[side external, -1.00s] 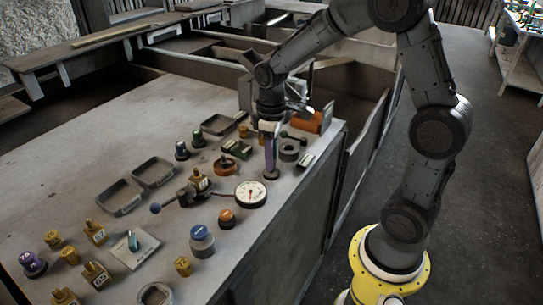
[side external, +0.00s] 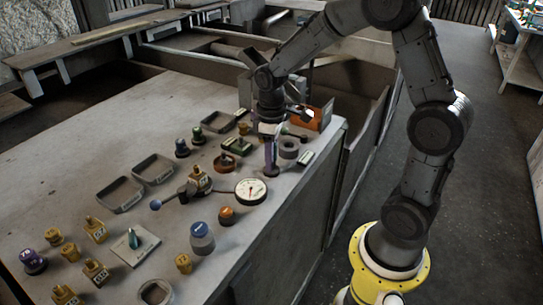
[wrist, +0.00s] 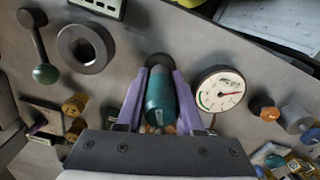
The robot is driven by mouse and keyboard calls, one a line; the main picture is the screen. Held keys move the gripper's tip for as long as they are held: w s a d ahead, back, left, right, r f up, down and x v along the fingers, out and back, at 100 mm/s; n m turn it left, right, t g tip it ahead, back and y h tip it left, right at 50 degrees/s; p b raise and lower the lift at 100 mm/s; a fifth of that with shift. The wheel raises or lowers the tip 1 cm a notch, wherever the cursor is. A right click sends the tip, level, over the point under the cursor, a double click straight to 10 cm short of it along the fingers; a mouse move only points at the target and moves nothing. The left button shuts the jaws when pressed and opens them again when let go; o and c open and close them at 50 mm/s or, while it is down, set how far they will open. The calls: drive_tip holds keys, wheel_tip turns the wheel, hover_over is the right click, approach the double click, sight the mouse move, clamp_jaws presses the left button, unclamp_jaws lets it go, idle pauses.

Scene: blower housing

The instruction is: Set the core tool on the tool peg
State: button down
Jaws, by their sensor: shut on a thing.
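The core tool, which I take to be the teal cylinder (wrist: 159,100), lies between the two purple fingers of my gripper (wrist: 160,88) in the wrist view. The fingers are shut on its sides. A dark round piece (wrist: 159,61) shows at its far end. I cannot tell whether it is part of the tool or a base on the bench. In the side view my gripper (side external: 271,152) points straight down, low over the bench near its right edge, with a dark round base (side external: 271,171) below the fingertips. The tool peg cannot be made out for certain.
A white dial gauge (side external: 251,190) stands close beside my gripper. A grey ring (side external: 289,148) is on the other side. A teal piece (side external: 133,239) stands on a pale plate.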

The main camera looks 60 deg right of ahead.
drive_tip(key=shift+f, duration=0.25)
drive_tip(key=shift+c, duration=0.3)
unclamp_jaws()
drive_tip(key=shift+r, duration=0.1)
drive_tip(key=shift+r, duration=3.7)
drive_tip(key=s+a+r+t, duration=0.55)
drive_tip(key=s+r, duration=0.45)
drive_tip(key=s, duration=0.2)
drive_tip(key=s+a+f+m, duration=0.1)
drive_tip(key=s+f+m, duration=0.2)
drive_tip(key=s, duration=0.2)
drive_tip(key=shift+s+f, duration=0.25)
drive_tip(key=shift+s, duration=0.05)
